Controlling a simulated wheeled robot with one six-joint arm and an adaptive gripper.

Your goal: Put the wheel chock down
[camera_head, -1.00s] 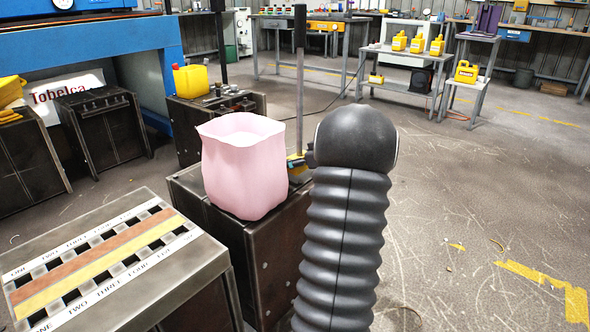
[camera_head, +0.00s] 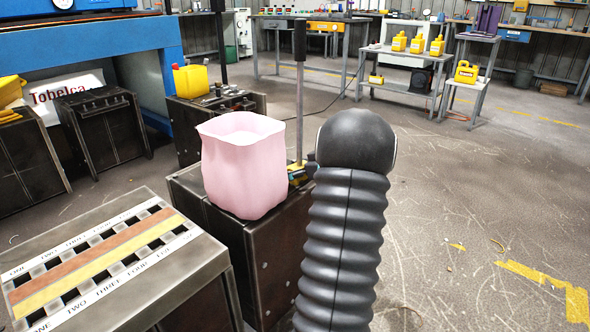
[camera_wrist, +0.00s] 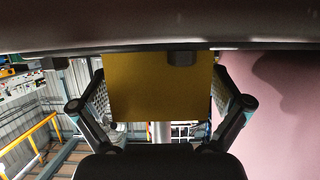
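The wheel chock shows as a flat yellow block (camera_wrist: 160,90) in the wrist view. It lies between the two fingers of my gripper (camera_wrist: 159,84), whose pads sit against its left and right edges. In the head view my gripper (camera_head: 301,176) is mostly hidden behind my arm and a pink container. Only a small yellow patch shows there, beside the container's right side. Whether the chock touches a surface cannot be seen.
The pink wavy container (camera_head: 243,168) stands on a dark cabinet (camera_head: 270,235), close to my gripper; it fills the right of the wrist view (camera_wrist: 285,120). A slotted, labelled table (camera_head: 205,262) is front left. Floor at right is open.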

